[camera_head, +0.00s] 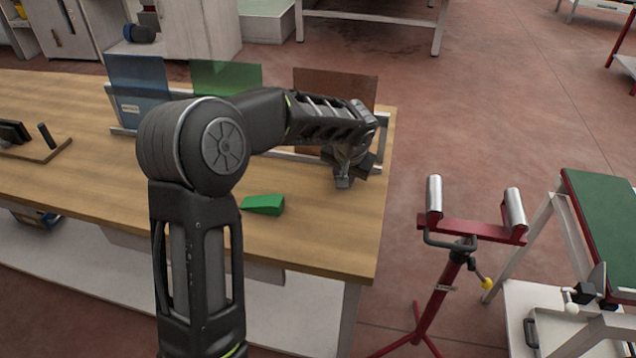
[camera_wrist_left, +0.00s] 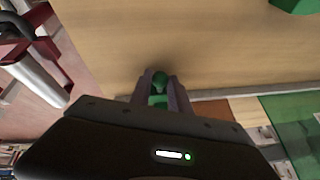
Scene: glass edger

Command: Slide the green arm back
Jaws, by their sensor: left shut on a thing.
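My left gripper (camera_head: 342,180) is low over the right end of the wooden table, near the brown panel. In the left wrist view its fingers (camera_wrist_left: 160,88) are shut on a small green piece (camera_wrist_left: 159,82), which seems to be the green arm. Only its rounded end and a short part show between the fingers. In the head view the gripper hides this piece. What it is fixed to cannot be told. My right gripper is not in view.
A green wedge (camera_head: 264,204) lies on the table (camera_head: 320,240) left of the gripper. Blue (camera_head: 138,85), green (camera_head: 228,76) and brown (camera_head: 335,84) panels stand along the back rail. A red roller stand (camera_head: 470,230) stands right of the table. The table front is clear.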

